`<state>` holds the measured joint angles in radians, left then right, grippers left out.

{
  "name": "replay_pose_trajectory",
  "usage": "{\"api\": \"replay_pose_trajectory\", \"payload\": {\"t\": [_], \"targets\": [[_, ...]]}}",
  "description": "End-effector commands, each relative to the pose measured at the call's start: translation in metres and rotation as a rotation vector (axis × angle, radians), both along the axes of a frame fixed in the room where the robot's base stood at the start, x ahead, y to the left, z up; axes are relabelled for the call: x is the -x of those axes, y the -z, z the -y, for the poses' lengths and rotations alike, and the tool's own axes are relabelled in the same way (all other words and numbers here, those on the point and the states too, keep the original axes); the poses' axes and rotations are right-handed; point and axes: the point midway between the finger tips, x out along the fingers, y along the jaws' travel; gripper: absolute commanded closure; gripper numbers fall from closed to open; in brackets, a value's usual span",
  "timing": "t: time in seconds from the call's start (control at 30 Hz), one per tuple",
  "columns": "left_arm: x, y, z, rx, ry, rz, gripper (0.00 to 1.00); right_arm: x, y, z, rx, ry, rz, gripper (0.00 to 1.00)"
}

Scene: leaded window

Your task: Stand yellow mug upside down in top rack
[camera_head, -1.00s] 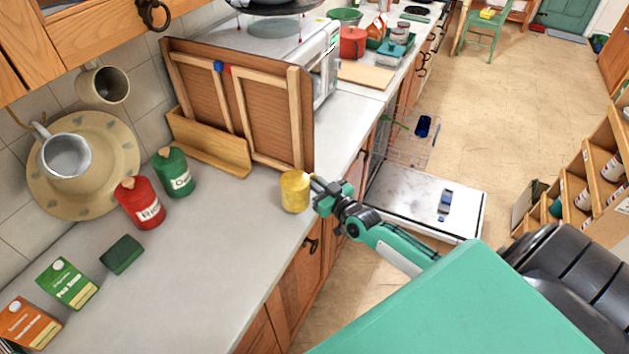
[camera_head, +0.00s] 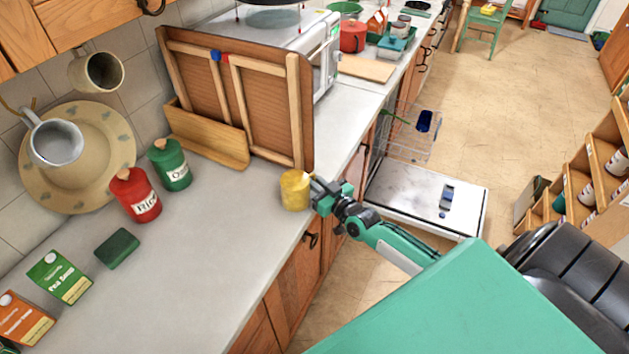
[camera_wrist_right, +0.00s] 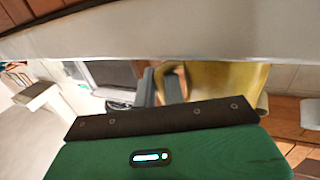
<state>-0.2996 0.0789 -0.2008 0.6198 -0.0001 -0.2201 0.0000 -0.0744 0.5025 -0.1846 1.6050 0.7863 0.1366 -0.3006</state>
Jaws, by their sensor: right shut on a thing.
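The yellow mug (camera_head: 295,190) is at the counter's front edge in the head view. My right gripper (camera_head: 318,194) reaches it from the right and is shut on it, at the handle side. In the right wrist view the mug (camera_wrist_right: 222,85) fills the upper middle, with its handle (camera_wrist_right: 175,84) at the jaws. I cannot tell whether its base touches the counter. The top rack (camera_head: 409,135) is a wire rack extending from the dishwasher, with a dark blue cup (camera_head: 425,121) and a green item in it. My left gripper is not in view.
The open dishwasher door (camera_head: 410,196) lies below the rack with a small blue-grey item on it. A wooden panel (camera_head: 270,110) stands behind the mug. Red (camera_head: 136,196) and green (camera_head: 170,167) canisters stand left. The counter's front middle is clear.

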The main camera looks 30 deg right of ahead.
Motion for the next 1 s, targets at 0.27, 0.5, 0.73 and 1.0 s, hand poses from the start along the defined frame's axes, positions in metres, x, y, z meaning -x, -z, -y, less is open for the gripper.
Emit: {"api": "replay_pose_trajectory", "payload": {"t": [0.27, 0.5, 0.73, 1.0], "targets": [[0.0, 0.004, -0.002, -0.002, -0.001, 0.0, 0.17, 0.0, 0.004, 0.0, -0.001, 0.0, 0.002, 0.85], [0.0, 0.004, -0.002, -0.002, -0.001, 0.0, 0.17, 0.0, 0.004, 0.0, -0.001, 0.0, 0.001, 0.64], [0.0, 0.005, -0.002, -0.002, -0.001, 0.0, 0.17, 0.003, 0.006, 0.0, -0.001, 0.0, -0.002, 0.64], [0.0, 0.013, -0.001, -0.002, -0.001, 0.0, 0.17, 0.037, 0.008, 0.005, -0.001, 0.0, -0.002, 0.64]]}}
